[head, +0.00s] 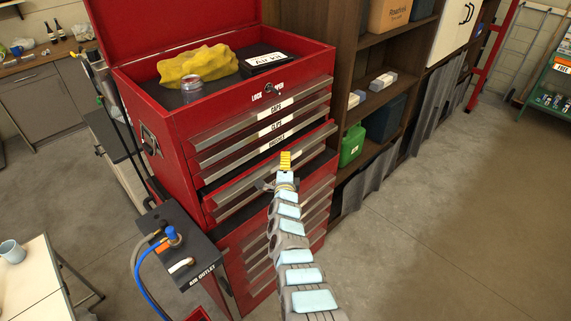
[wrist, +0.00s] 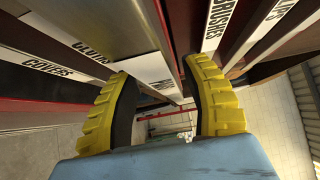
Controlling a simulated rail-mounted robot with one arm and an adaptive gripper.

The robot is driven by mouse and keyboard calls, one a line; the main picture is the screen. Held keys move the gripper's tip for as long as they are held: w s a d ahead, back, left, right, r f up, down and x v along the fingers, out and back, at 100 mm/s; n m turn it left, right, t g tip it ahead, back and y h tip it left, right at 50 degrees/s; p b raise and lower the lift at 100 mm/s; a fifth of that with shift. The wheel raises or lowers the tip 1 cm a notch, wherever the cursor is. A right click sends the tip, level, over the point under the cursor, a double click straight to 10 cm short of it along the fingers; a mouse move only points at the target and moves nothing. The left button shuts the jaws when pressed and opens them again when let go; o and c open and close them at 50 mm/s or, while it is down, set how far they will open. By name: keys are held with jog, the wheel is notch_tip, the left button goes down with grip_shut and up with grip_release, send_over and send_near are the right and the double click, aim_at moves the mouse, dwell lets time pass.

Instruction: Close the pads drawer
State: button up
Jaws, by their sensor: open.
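A red tool chest (head: 180,125) has several grey-trimmed drawers. One drawer (head: 240,188), just below the brushes drawer (head: 272,143), sticks out from the chest front. My gripper (head: 286,160) is in front of this drawer and hides its label in the head view. In the wrist view, my two yellow fingers (wrist: 163,72) are spread apart, with a white label (wrist: 155,68) between them whose text I cannot read. The brushes label (wrist: 218,22) is to the right and the cloths label (wrist: 70,35) to the left. I cannot tell whether a finger touches the drawer.
A yellow cloth (head: 198,65), a jar (head: 191,88) and a labelled black box (head: 267,62) are on the chest top. An air outlet stand (head: 180,250) is at the lower left. Wooden shelves (head: 385,90) are behind right. The floor (head: 450,220) at right is clear.

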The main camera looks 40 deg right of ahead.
jog(key=shift+c, duration=0.3)
grip_shut()
jog(key=shift+f, duration=0.15)
